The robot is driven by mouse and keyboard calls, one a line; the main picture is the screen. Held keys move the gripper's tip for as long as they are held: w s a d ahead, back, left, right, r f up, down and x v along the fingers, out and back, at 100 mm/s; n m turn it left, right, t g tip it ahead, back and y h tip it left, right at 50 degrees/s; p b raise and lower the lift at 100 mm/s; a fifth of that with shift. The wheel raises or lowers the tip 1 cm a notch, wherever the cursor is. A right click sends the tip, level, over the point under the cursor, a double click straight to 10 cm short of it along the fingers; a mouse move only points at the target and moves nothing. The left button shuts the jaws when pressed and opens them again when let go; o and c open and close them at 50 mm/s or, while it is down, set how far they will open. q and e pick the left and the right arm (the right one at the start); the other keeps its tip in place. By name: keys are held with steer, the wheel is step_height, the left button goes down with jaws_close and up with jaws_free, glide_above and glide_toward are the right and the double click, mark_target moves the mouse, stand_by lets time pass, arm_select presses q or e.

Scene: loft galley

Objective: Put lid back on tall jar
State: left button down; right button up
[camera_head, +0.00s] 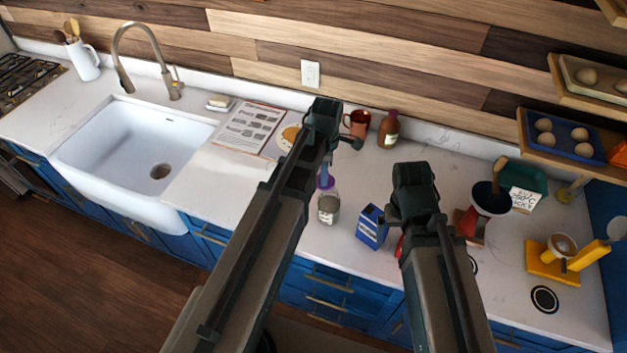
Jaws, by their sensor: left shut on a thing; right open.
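A clear glass jar (329,209) with a pale label stands on the white counter near the middle of the view. A purple lid (326,183) is at the jar's mouth; I cannot tell whether it rests on the rim or is held just above it. My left gripper (325,172) points down over the jar and is shut on the lid, its fingers partly hidden by my own arm. My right gripper (391,217) is open, to the right of the jar and close to a blue box; its fingers are largely hidden.
The blue box (371,228) stands right of the jar. A copper mug (357,122), a brown bottle (388,130) and a printed sheet (252,128) lie behind. The sink (130,150) is at left.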

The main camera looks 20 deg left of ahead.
mark_target(330, 179)
arm_select(q)
steer(key=shift+w+d+r+p, duration=0.3)
steer(key=shift+w+d+r, duration=0.3)
steer(key=shift+d, duration=0.15)
arm_select(e)
steer(key=shift+w+d+r, duration=0.15)
steer(key=shift+d+r, duration=0.3)
steer(key=shift+r, duration=0.15)
arm_select(q)
steer(key=shift+f, duration=0.2)
arm_select(e)
steer(key=shift+f, duration=0.15)
arm_select(q)
step_height(330, 179, down, 6)
steer(key=b, duration=0.6)
steer(key=shift+b, duration=0.3)
arm_select(e)
step_height(330, 179, down, 6)
arm_select(q)
steer(key=shift+f, duration=0.2)
arm_select(e)
steer(key=shift+f, duration=0.2)
arm_select(q)
steer(key=c, duration=0.6)
jaws_free()
steer(key=shift+o, duration=0.3)
